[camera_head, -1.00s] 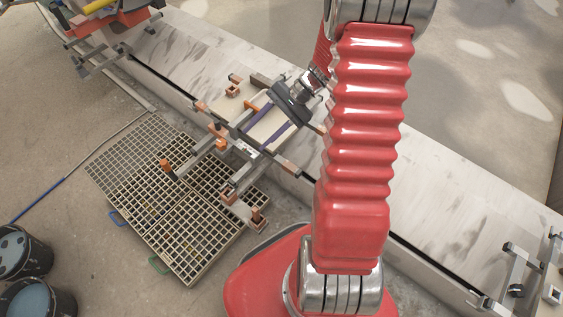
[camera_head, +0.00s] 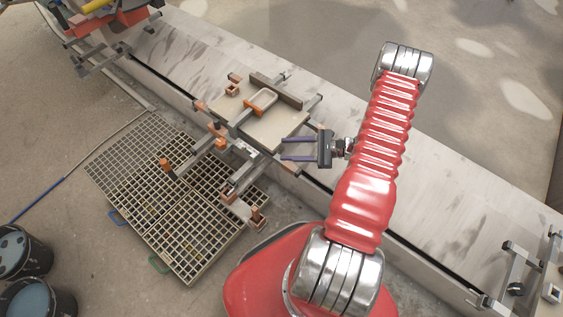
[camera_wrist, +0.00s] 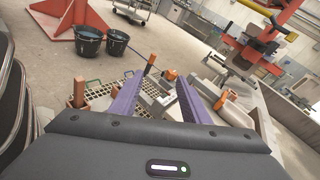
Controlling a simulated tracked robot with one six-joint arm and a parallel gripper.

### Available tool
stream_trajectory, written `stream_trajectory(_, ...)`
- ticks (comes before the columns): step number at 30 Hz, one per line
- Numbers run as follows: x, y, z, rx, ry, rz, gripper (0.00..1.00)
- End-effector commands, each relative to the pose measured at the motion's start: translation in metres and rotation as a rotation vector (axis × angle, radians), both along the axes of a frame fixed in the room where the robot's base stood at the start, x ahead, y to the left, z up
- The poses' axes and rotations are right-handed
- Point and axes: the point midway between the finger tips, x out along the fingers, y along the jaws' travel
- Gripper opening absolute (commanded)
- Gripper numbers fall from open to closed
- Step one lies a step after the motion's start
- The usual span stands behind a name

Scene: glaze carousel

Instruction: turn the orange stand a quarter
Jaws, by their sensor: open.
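The stand with orange caps (camera_head: 220,143) is a grey metal frame with several arms, at the middle of the head view. A cream board (camera_head: 275,128) lies on it, with an orange loop-shaped handle (camera_head: 261,101) on top. One arm reaches left to an upright post with an orange top (camera_head: 165,165). My gripper (camera_head: 284,148) is just right of the stand, open and empty, its two purple fingers pointing left. In the wrist view my gripper (camera_wrist: 160,78) has orange-topped posts (camera_wrist: 169,75) beyond and around its fingers. I cannot tell whether a finger touches the frame.
A pale slab walkway runs diagonally behind the stand. A floor grating (camera_head: 150,190) lies at front left, with two dark buckets (camera_head: 35,300) beyond it at lower left. Another stand with red and yellow parts (camera_head: 105,25) is at upper left, and metal frames (camera_head: 525,270) are at lower right.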

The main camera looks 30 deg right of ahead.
Motion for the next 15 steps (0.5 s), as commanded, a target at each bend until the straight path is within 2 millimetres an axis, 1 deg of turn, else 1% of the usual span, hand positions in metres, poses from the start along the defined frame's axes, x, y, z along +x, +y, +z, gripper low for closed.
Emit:
stream_trajectory(1, -0.004, -0.005, -0.013, 0.029, 0.005, -0.041, 0.42)
stream_trajectory(9, -0.025, -0.030, -0.074, 0.162, 0.012, -0.255, 0.42)
stream_trajectory(15, -0.045, -0.042, -0.120, 0.254, 0.018, -0.416, 0.42)
